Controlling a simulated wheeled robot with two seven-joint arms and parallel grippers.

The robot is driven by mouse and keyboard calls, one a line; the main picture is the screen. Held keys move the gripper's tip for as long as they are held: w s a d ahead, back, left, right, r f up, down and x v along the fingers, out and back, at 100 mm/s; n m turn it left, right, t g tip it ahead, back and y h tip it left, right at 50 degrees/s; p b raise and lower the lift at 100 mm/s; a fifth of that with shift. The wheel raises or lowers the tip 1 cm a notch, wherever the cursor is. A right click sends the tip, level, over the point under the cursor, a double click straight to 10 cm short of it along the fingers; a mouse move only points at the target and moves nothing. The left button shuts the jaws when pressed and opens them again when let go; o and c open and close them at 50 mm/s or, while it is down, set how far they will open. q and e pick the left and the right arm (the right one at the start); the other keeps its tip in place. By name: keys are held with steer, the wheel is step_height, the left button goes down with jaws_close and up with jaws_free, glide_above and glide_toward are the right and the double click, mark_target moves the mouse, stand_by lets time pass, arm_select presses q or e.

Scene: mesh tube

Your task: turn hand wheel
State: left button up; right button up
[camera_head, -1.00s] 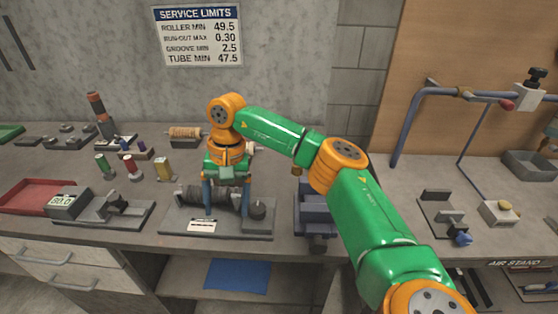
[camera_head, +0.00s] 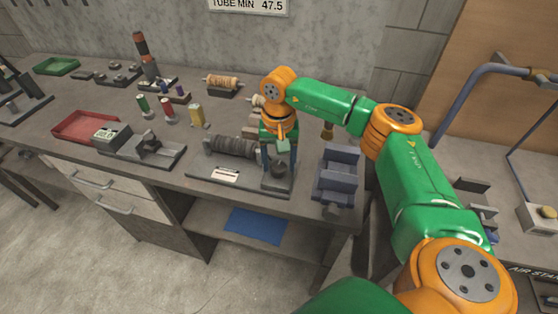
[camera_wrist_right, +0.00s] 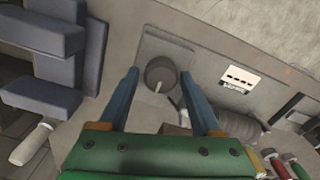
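The hand wheel (camera_wrist_right: 160,74) is a dark round knob with a pale mark or pin on its face, on a grey base plate in the right wrist view. In the head view it is largely hidden behind my right gripper (camera_head: 278,182), at the right end of a fixture with a dark ribbed roller (camera_head: 232,147). My right gripper (camera_wrist_right: 160,72) is open and points down, its blue fingers apart with the wheel between their tips. I cannot tell whether either finger touches it. My left gripper is not in view.
A blue-grey cradle block (camera_head: 338,170) stands close to the right of the fixture. Small coloured cylinders and a spool (camera_head: 222,82) stand behind. The bench's front edge is near.

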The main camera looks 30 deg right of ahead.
steer(key=shift+a, duration=0.1)
jaws_close()
steer(key=shift+m, duration=0.4)
